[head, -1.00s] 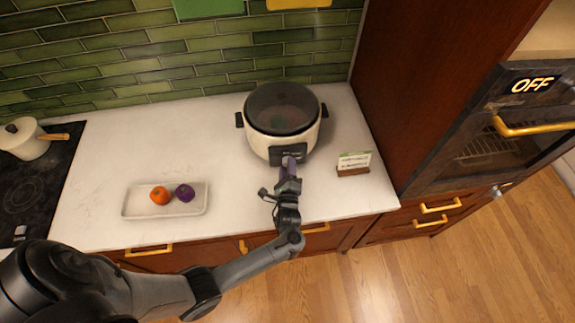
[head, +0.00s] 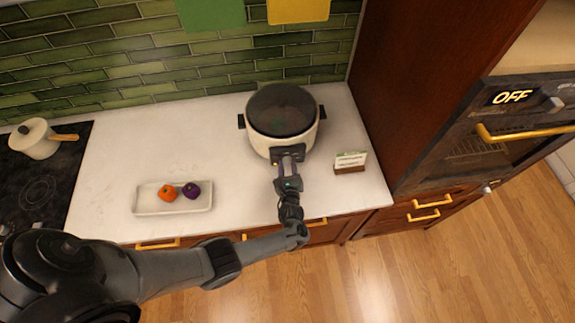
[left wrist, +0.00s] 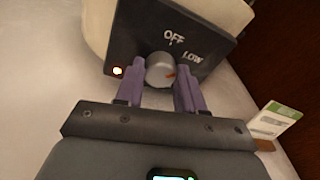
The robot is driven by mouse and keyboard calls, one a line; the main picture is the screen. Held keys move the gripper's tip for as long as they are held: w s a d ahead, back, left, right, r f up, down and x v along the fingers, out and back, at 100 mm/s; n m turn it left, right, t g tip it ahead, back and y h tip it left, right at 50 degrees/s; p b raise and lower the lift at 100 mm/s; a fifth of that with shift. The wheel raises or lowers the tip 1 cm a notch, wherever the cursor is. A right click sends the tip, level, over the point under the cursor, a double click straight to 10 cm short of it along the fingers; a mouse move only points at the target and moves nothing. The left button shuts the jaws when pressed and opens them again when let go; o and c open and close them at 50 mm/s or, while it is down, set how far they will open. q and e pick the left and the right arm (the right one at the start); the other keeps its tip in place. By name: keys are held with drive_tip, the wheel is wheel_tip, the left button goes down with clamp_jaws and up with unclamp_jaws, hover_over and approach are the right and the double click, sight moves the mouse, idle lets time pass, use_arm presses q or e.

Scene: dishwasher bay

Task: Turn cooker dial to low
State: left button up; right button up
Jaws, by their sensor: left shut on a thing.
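The cooker (head: 262,140) is a cream pot with a dark glass lid, standing at the back right of the counter. Its dark control panel (left wrist: 130,45) fills the top of the left wrist view, with the words OFF and LOW and a small lit light at the left. The silver dial (left wrist: 159,70) has an orange mark pointing to its right, toward LOW. My left gripper (left wrist: 160,82) is shut on the dial, one purple finger on each side. It also shows at the front of the cooker in the head view (head: 289,160). My right gripper is not in view.
A small sign card (head: 350,161) on a wooden base stands right of the cooker. A white tray (head: 150,200) with an orange and a purple item lies to the left. A pot (head: 34,140) sits on the black stove at far left.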

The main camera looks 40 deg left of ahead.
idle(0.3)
use_arm(q)
drive_tip(key=o, duration=1)
drive_tip(key=shift+s+d, duration=0.3)
drive_tip(key=shift+d, duration=0.05)
drive_tip(key=p+v, duration=0.2)
drive_tip(key=v, duration=0.8)
